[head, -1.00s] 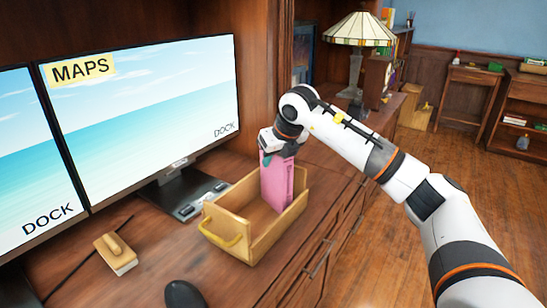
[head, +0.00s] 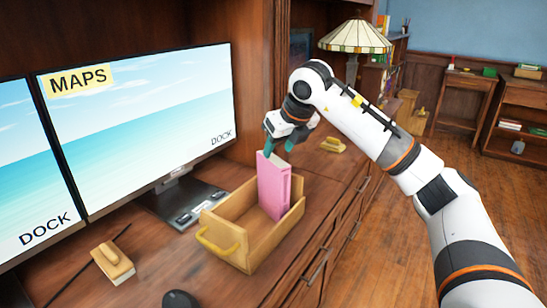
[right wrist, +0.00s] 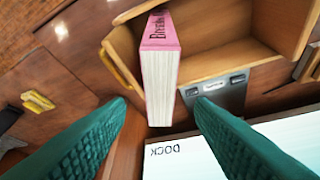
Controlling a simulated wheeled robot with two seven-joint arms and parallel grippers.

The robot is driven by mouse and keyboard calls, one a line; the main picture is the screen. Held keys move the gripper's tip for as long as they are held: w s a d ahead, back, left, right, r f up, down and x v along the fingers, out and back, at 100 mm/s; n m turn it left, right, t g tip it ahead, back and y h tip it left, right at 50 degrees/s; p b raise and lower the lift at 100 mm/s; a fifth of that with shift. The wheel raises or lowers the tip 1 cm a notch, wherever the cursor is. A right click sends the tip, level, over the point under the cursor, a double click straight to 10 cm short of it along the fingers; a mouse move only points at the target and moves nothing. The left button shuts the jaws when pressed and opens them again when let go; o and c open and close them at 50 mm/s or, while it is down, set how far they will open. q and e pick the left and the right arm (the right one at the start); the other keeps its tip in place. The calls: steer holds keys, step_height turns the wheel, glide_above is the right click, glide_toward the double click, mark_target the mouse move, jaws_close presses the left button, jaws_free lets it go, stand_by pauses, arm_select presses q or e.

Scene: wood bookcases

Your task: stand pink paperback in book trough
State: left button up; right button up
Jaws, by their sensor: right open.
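The pink paperback (head: 273,187) stands upright in the wooden book trough (head: 228,256), toward its far end, with its top above the walls. In the right wrist view the pink cover and white page edges (right wrist: 160,75) show, with the trough (right wrist: 235,48) around the lower part. My right gripper (head: 279,147) is open just above the book. In the right wrist view its two green fingers (right wrist: 160,103) are spread apart with the book between and beyond them, not gripped. My left gripper is out of view.
A monitor (head: 150,120) stands behind the trough on the left. Another handled block (head: 333,145) and a lamp (head: 354,40) are farther along the desk. The desk's edge is on the right.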

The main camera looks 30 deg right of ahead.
steer(key=v, duration=0.2)
steer(key=shift+s+r, duration=0.15)
steer(key=shift+r, duration=0.2)
steer(key=shift+s+r, duration=0.3)
steer(key=shift+r, duration=0.15)
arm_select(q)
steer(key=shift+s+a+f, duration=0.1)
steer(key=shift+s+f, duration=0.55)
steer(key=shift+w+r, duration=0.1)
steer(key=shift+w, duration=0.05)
